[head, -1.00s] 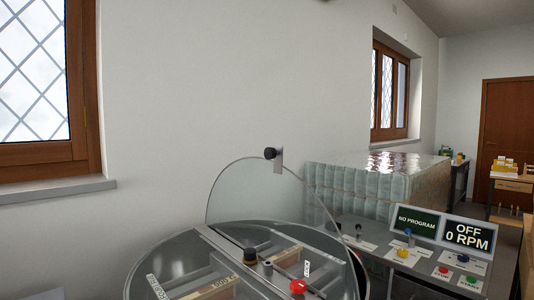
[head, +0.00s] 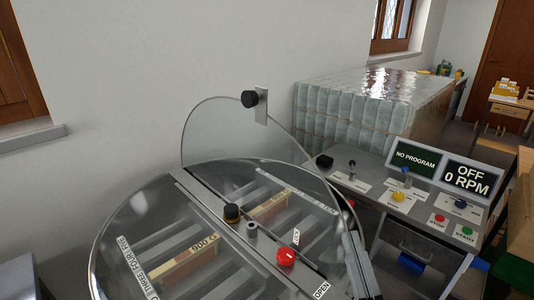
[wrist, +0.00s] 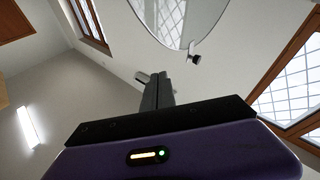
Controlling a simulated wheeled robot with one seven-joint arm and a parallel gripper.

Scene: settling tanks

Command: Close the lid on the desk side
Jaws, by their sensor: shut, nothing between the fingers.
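A clear, rounded lid (head: 225,135) stands raised over the round drum (head: 98,245), on its side toward the control desk. A black knob (head: 250,99) sits on a small plate at the lid's upper edge. In the wrist view, part of the clear lid (wrist: 178,18) shows at the top, with its dark knob (wrist: 195,58). My gripper (wrist: 157,80) is shut and empty, its dark fingers below the lid and apart from the knob in that picture.
A wrapped stack (head: 350,112) stands behind. A wall rises behind the drum.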

